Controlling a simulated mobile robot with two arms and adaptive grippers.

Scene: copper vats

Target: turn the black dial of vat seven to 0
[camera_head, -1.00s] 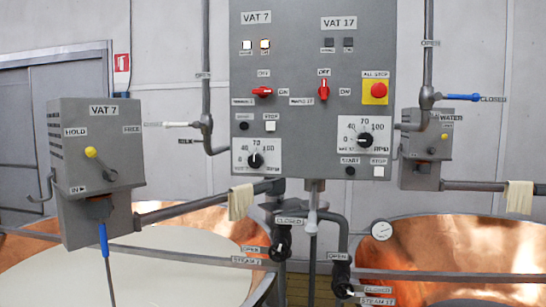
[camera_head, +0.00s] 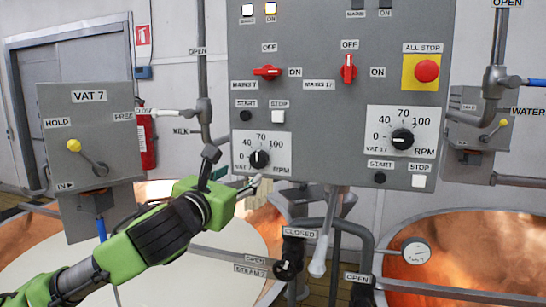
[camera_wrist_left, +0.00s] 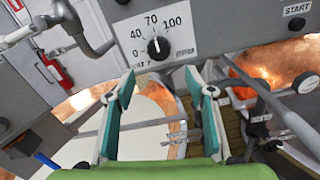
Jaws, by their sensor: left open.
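The black dial of vat seven (camera_head: 259,159) sits on a white plate (camera_head: 241,150) marked 0, 40, 70 and 100, low on the left half of the grey panel. In the left wrist view the dial (camera_wrist_left: 158,46) shows whole, and its white mark points roughly up, near 70. My left gripper (camera_head: 233,170) is open and empty, just left of and below the dial in the head view. In the left wrist view its two teal fingers (camera_wrist_left: 163,85) stand apart, with the dial above and between their tips, apparently not touched. My right gripper is not in view.
Red switches (camera_head: 267,72) and a red stop button (camera_head: 427,71) are on the panel. A similar vat 17 dial (camera_head: 402,139) is to the right. The grey vat 7 box (camera_head: 88,125) stands left. Pipes and steam valves (camera_head: 291,250) hang below the panel.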

